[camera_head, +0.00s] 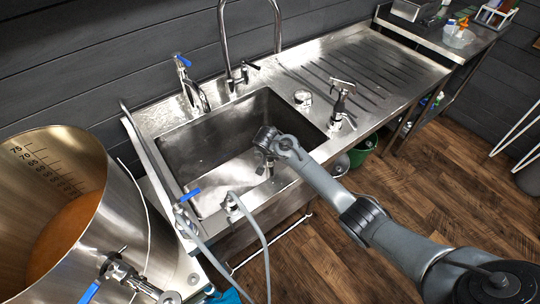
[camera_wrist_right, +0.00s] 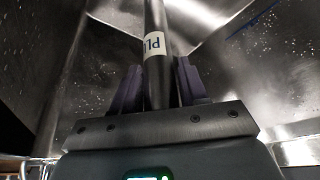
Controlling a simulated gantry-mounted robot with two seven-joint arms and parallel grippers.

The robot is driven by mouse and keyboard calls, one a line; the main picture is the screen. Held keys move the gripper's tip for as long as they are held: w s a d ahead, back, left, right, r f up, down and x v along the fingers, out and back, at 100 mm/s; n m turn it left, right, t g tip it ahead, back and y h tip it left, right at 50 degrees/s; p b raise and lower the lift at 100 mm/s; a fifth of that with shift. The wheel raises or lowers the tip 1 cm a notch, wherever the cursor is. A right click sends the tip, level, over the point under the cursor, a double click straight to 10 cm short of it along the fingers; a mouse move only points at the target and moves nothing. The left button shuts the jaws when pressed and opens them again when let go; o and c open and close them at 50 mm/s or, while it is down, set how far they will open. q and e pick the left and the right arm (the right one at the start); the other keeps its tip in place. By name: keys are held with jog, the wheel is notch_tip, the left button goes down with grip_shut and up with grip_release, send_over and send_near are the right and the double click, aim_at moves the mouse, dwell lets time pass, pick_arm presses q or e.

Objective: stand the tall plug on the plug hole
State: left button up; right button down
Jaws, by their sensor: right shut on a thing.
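My right arm reaches from the lower right into the steel sink (camera_head: 190,140), and its gripper (camera_head: 265,165) is low inside the basin in the head view. In the right wrist view my right gripper (camera_wrist_right: 158,85) is shut on the tall plug (camera_wrist_right: 157,48), a slim grey metal tube with a white label whose letters start "PLU". The tube runs up between the two dark fingers and out of the top of that view. Its lower end is hidden by the gripper body. I cannot make out the plug hole in either view. My left gripper is not in view.
Taps stand behind the sink. A large steel kettle (camera_head: 120,225) fills the lower left.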

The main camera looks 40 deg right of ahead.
jog(key=shift+w+r, duration=0.1)
dwell(0.5)
dwell(0.4)
jog(key=shift+f+p, duration=0.25)
jog(key=shift+p, duration=0.2)
dwell(0.6)
jog(key=c, duration=0.5)
grip_release()
jog(key=shift+f, duration=0.15)
